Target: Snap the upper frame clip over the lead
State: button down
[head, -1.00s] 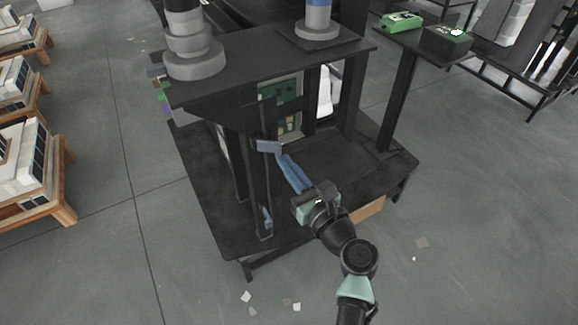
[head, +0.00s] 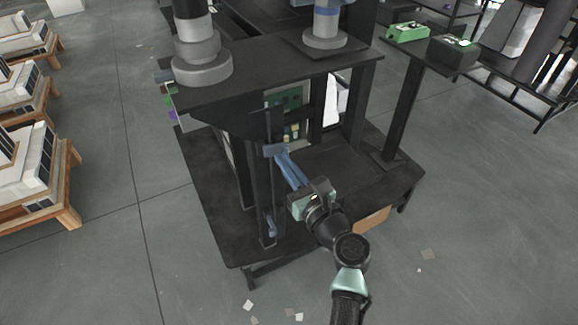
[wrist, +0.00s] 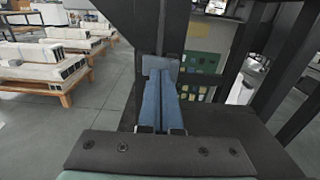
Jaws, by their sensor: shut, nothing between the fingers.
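The upper frame clip (head: 274,150) is a small grey-blue block on a dark upright post (head: 263,190) of the cart frame. It also shows in the wrist view (wrist: 160,64), straight ahead of the fingers. My gripper (head: 281,155) has long blue fingers, shut together and empty. In the wrist view the fingertips (wrist: 160,76) are right at the clip's lower front face and appear to touch it. I cannot tell whether the clip is closed. The lead cannot be told clearly from the dark post. A lower blue clip (head: 270,228) sits near the post's foot.
The black cart's top shelf (head: 275,62) overhangs the clip and carries grey lift columns (head: 203,65). A green circuit board (head: 288,97) is behind the post. The lower deck (head: 335,172) is bare at right. Pallets (head: 50,190) stand at far left.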

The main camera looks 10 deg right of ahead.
jog(key=shift+x, duration=0.95)
jog(key=shift+d, duration=0.1)
jog(key=shift+p+v, duration=0.55)
jog(key=shift+v, duration=0.7)
jog(key=shift+p+v, duration=0.85)
jog(key=shift+v, duration=1.45)
